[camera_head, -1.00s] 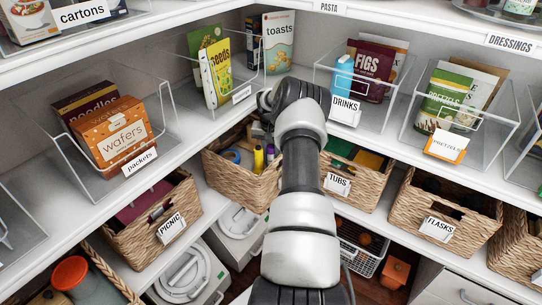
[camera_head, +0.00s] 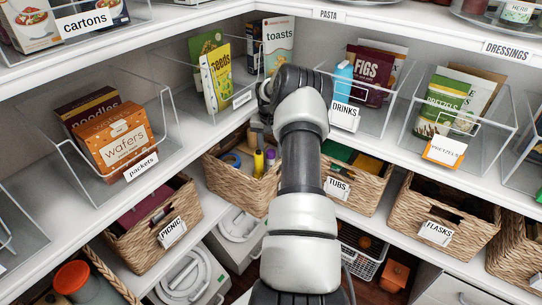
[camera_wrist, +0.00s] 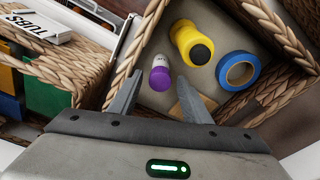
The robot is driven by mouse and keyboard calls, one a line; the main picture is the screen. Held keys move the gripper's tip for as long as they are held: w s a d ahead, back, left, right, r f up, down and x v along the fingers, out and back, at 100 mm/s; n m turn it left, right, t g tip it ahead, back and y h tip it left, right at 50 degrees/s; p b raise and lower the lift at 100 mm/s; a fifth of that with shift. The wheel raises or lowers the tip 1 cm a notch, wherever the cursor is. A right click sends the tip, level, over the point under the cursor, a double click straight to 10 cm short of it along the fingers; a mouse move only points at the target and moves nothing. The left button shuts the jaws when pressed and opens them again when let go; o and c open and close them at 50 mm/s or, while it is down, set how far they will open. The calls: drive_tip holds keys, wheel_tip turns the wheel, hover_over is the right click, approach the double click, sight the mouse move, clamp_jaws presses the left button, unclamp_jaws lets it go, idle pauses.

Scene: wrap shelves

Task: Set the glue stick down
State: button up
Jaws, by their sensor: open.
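The glue stick (camera_wrist: 160,77), white with a purple cap, is in a wicker basket (camera_wrist: 272,103) in the wrist view. Its purple end also shows small in the head view (camera_head: 270,155). My gripper (camera_wrist: 160,84) is open, with its fingers apart on either side of the purple end. I see a gap on both sides, and the fingers do not appear to grip it. In the head view my arm largely hides the gripper.
A yellow cylinder with a dark end (camera_wrist: 192,43) and a blue tape roll (camera_wrist: 238,69) share the basket. A tan block (camera_wrist: 188,102) lies near the right finger. The TUBS basket (camera_wrist: 58,72) stands alongside. A shelf edge (camera_head: 200,145) runs above the baskets.

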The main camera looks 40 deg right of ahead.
drive_tip(key=r, duration=0.4)
drive_tip(key=r+p, duration=0.1)
drive_tip(key=r, duration=0.1)
drive_tip(key=shift+s+a+r, duration=0.25)
drive_tip(key=shift+a+r, duration=0.05)
drive_tip(key=shift+a, duration=0.05)
idle(1.0)
